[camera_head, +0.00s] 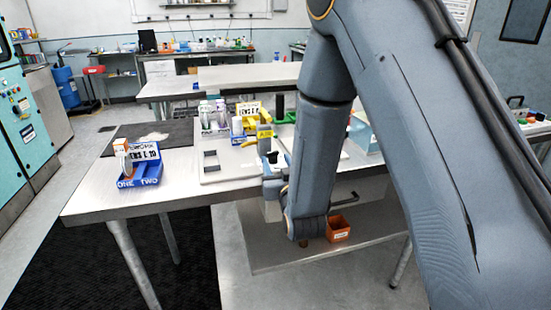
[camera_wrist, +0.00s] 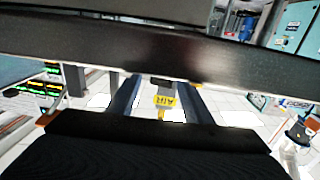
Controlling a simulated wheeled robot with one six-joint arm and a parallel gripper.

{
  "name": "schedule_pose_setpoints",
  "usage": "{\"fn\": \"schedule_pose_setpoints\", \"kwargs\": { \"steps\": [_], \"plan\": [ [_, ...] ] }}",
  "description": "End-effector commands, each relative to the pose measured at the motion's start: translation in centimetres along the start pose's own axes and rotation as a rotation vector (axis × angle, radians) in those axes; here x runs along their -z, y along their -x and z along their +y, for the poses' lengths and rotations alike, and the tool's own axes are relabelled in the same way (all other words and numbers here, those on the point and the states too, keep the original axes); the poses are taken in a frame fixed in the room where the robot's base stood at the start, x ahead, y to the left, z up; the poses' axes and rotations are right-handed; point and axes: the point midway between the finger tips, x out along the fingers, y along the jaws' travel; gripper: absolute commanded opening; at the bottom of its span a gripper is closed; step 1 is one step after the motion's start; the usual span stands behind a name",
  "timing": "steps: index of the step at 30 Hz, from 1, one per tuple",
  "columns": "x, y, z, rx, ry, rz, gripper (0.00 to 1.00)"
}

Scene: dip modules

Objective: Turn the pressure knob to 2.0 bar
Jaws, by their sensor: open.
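A yellow tag reading AIR (camera_head: 264,131) stands on the table near its front edge, just beyond my gripper (camera_head: 270,163). The AIR tag also shows in the wrist view (camera_wrist: 165,101), near the middle and framed by dark parts close to the camera. My gripper is open beside the air unit and a small dark part there. I cannot tell whether it touches the unit. The pressure knob itself cannot be made out, and no gauge reading is legible.
A blue tray marked ONE and TWO (camera_head: 139,183) stands on the table (camera_head: 90,195) at the left. Pale bottles (camera_head: 205,115) and a black cylinder (camera_head: 279,107) stand behind the air unit. An orange bin (camera_head: 338,228) sits below on a lower shelf.

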Motion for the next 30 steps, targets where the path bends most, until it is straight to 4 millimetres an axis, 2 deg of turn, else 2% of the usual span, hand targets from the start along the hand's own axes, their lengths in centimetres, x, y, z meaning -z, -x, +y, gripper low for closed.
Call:
{"fn": "schedule_pose_setpoints", "kwargs": {
  "steps": [6, 14, 21, 30],
  "plan": [
    [0.0, -1.7, 0.0, 0.0, 0.0, -0.001, 0.46],
    [-0.1, -1.9, 0.0, 0.0, 0.0, -0.002, 0.46],
    [-0.1, -1.9, 0.0, -0.001, 0.0, -0.001, 0.1],
    [-0.1, -1.9, 0.1, -0.033, -0.001, -0.001, 0.1]
  ]
}}
